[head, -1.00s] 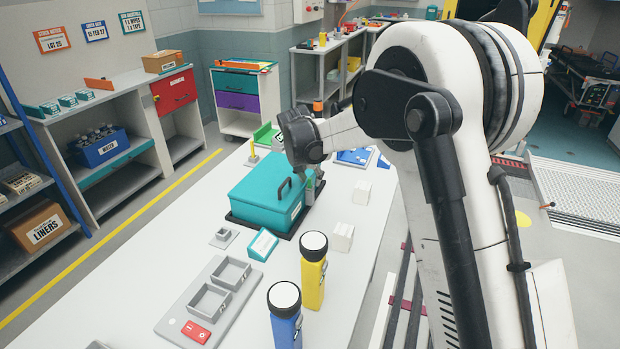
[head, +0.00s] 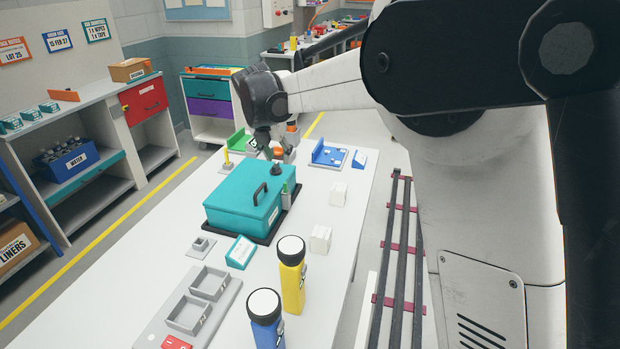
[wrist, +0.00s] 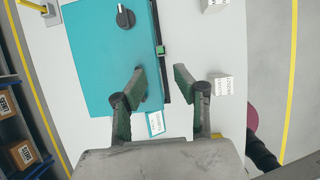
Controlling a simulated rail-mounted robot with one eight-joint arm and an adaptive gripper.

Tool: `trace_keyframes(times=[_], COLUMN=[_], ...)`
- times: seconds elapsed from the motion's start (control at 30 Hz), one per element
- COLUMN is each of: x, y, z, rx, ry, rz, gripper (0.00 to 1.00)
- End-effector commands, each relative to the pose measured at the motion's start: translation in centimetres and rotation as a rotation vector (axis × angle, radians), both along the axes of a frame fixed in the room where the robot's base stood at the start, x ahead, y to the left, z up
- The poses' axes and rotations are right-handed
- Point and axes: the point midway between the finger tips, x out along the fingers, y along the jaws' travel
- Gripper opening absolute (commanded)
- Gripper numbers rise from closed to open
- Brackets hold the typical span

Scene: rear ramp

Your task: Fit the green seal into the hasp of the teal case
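The teal case (head: 240,203) lies closed on the white table, with a black handle (head: 260,193) on its lid. Its lid also fills the upper left of the wrist view (wrist: 100,70). A small green piece, apparently the green seal (wrist: 162,50), sits at the hasp on the case's right edge; it shows in the head view (head: 285,187) too. I cannot tell how deeply it sits. My gripper (wrist: 160,76) is open, with nothing between its fingers. In the head view my gripper (head: 276,160) hangs above the case's far right corner, apart from the seal.
White blocks (head: 338,194) stand right of the case. Yellow (head: 291,275) and blue (head: 266,320) bottles stand at the near side, beside a grey two-bay tray (head: 190,314). A blue fixture (head: 328,153) and a green one (head: 240,140) stand farther back.

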Motion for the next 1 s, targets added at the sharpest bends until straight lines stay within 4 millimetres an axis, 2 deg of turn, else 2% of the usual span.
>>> trace_keyframes(times=[0.2, 0.37, 0.5, 0.7, 1.0], x=[-0.3, -2.3, -5.6, -10.9, -19.6], y=[-0.4, -2.9, -6.4, -11.1, -16.9], z=[0.4, 2.2, 4.5, 6.8, 8.1], rx=[0.01, 0.085, 0.202, 0.379, 0.655], ry=[-0.004, -0.032, -0.075, -0.132, -0.2], rz=[-0.02, -0.17, -0.401, -0.742, -1.253], gripper=[0.29, 0.29, 0.29, 0.29, 0.29])
